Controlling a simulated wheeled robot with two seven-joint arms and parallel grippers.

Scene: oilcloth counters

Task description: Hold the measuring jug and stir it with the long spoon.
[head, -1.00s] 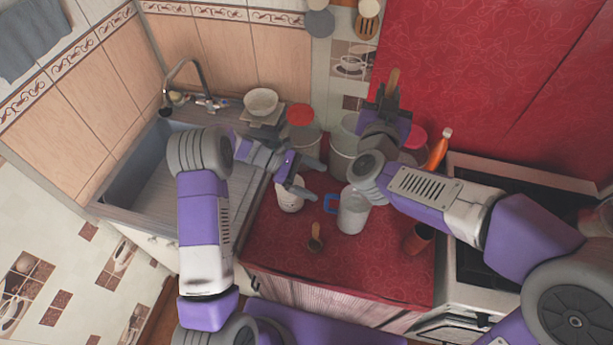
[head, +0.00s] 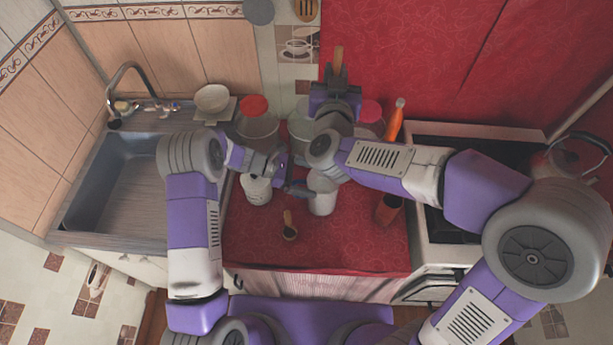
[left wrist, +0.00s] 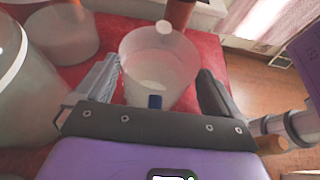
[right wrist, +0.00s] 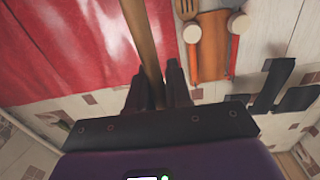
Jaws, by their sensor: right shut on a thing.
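The measuring jug (head: 322,196), pale and translucent, stands upright on the red counter. In the left wrist view the jug (left wrist: 160,65) sits between the spread fingers of my left gripper (left wrist: 158,90), its blue handle (left wrist: 155,101) facing the palm. In the head view my left gripper (head: 293,175) is at the jug's left side; it is open, and I cannot tell whether a finger touches the jug. My right gripper (head: 337,82) is shut on the long wooden spoon (head: 338,57), high above the back of the counter. The spoon's handle (right wrist: 146,45) crosses the right wrist view; its far end is hidden.
A white canister (head: 257,190) stands left of the jug, a small scoop (head: 289,230) lies in front, and a terracotta cup (head: 388,209) is at right. Red-lidded containers and an orange bottle (head: 396,118) stand behind. The sink (head: 105,195) is left, the stove right.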

